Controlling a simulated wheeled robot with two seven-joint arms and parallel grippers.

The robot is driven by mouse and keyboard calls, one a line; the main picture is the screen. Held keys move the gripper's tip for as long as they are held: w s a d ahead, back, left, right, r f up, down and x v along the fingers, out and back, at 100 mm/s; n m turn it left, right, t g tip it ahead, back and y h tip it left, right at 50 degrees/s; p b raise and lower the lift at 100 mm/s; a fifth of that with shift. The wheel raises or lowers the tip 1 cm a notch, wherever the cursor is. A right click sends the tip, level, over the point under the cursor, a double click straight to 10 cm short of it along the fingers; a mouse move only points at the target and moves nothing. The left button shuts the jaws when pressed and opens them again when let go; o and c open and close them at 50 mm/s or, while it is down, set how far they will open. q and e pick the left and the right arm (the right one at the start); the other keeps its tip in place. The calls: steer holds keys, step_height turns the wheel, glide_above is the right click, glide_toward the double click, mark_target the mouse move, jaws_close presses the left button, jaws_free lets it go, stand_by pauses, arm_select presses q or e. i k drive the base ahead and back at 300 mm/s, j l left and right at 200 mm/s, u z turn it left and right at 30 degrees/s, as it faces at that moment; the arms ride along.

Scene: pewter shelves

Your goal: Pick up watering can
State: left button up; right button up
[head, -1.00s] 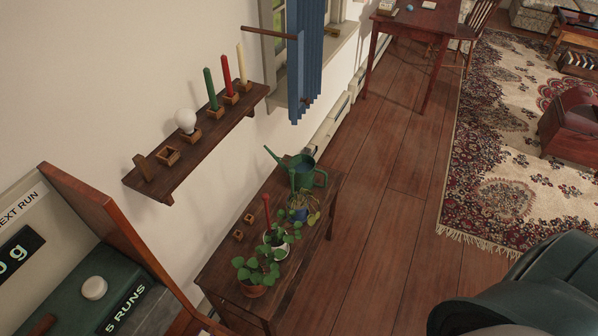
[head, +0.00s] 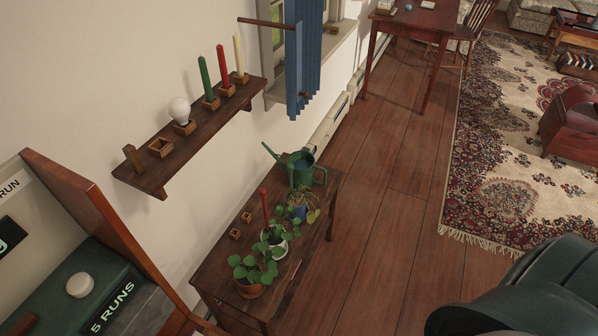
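A green watering can (head: 304,170) stands upright at the far end of a dark wooden side table (head: 222,272). Its thin spout points up and to the left toward the wall, and its handle is on the right. Its open top shows a bluish inside. A potted plant in a blue pot (head: 298,210) stands close in front of it and may hide part of its base. Neither of my grippers is in view.
Potted plants (head: 252,275), a red candle (head: 264,203) and small wooden holders (head: 240,225) share the table. A wall shelf (head: 190,140) with candles and a bulb (head: 180,110) hangs above. Bare floor (head: 375,240) lies right of the table. A dark green chair (head: 540,290) stands lower right.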

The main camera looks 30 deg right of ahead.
mark_target(304, 162)
steer(key=l+u, duration=0.25)
steer(key=u, duration=0.3)
steer(key=l+u, duration=0.45)
steer(key=l, duration=0.6)
steer(key=k+l, duration=0.1)
steer(key=l, duration=0.85)
steer(key=k+l+u, duration=0.1)
steer(key=l, duration=0.4)
steer(key=k+l, duration=0.15)
steer(key=l, duration=0.3)
steer(key=k+l+u, duration=0.1)
steer(key=l, duration=0.4)
